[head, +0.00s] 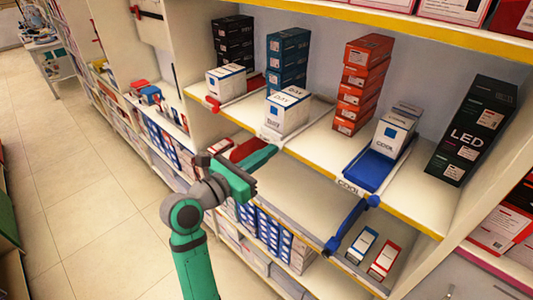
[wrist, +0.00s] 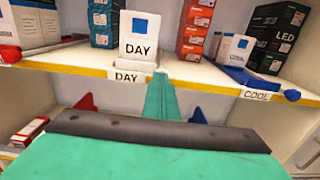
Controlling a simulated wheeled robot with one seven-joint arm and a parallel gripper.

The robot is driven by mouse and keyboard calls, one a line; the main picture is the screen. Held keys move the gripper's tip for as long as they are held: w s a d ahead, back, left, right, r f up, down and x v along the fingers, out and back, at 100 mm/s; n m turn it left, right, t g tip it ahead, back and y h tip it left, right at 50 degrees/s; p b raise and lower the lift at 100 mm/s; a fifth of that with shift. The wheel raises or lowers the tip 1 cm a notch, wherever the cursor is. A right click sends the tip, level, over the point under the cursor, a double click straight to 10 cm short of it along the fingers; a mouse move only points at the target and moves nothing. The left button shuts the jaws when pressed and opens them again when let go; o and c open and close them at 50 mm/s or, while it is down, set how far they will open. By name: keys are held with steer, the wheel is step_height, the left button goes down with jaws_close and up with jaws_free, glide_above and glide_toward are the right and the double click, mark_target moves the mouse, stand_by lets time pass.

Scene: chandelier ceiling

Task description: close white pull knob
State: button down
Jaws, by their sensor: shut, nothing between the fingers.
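A white pull knob (head: 268,133) shows at the shelf's front edge in the head view, below a white box (head: 288,110) standing on a white tray. In the wrist view the white pull (wrist: 136,66) lies in front of the box marked DAY (wrist: 140,36), above the DAY label. My green gripper (head: 268,153) is shut and empty, just in front of and below the knob. In the wrist view the closed fingers (wrist: 161,92) point at the shelf edge, just right of the DAY label. Whether they touch the pull, I cannot tell.
A red pull (head: 212,103) lies left on the same shelf, and a blue tray (head: 370,169) lies right. A blue bar (head: 347,228) crosses in front of the lower shelf. Stacks of boxes (head: 362,82) stand behind. The tiled floor (head: 95,205) at left is clear.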

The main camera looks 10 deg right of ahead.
steer(key=v, duration=1.3)
steer(key=s+d+f+n+t+h, duration=0.2)
steer(key=s+d+n+t+h, duration=0.15)
steer(key=s+n, duration=0.35)
steer(key=s+d+f+n+t+h, duration=0.1)
steer(key=s+d+n+t+h, duration=0.1)
steer(key=s+n+t, duration=0.35)
steer(key=s+a+f+n+g+y, duration=0.1)
steer(key=s+a+f+n+y, duration=0.3)
steer(key=s+f+n+y, duration=0.6)
steer(key=s+a+f+n+g+y, duration=0.2)
steer(key=s+f+n+y, duration=0.8)
steer(key=f+n, duration=0.6)
steer(key=s+a+n, duration=0.1)
steer(key=s+n, duration=0.1)
steer(key=n, duration=0.7)
steer(key=shift+s+a+g, duration=0.3)
steer(key=shift+s+a, duration=0.05)
steer(key=shift+a, duration=0.05)
